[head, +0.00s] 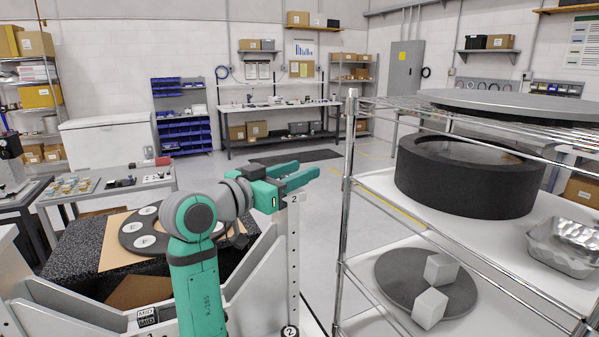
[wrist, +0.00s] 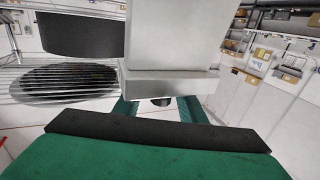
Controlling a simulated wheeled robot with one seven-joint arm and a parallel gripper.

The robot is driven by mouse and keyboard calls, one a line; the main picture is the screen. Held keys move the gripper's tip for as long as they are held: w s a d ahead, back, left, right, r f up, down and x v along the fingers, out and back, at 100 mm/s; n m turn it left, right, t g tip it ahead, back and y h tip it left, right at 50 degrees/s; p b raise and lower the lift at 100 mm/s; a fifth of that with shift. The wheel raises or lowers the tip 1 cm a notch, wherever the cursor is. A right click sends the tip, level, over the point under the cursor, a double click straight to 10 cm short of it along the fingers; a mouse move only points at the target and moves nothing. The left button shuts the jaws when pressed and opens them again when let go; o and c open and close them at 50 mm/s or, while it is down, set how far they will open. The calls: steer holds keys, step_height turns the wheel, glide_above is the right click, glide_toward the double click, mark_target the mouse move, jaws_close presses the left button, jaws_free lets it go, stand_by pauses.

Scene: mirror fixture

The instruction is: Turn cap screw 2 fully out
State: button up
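A pale upright post (head: 294,250) of the fixture carries a label "2" near its top and a round "2" mark at its foot. My gripper (head: 303,176) is at the top of this post, its green fingers pointing right. In the wrist view the two green fingers (wrist: 158,106) stand apart on either side of a small dark round piece (wrist: 160,102), which may be the head of cap screw 2. I see gaps between it and both fingers. A large grey block (wrist: 172,85) hides the fingertips and most of that piece. In the head view I cannot make out the screw.
A wire shelf rack (head: 345,185) stands close to the right of my gripper, holding a black ring (head: 470,190), a metal tray (head: 565,262) and white blocks (head: 440,268). A dark disc (head: 135,228) with round white spots lies left, behind my arm. Open floor lies beyond.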

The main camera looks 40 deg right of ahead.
jaws_close()
steer(key=shift+t, duration=0.3)
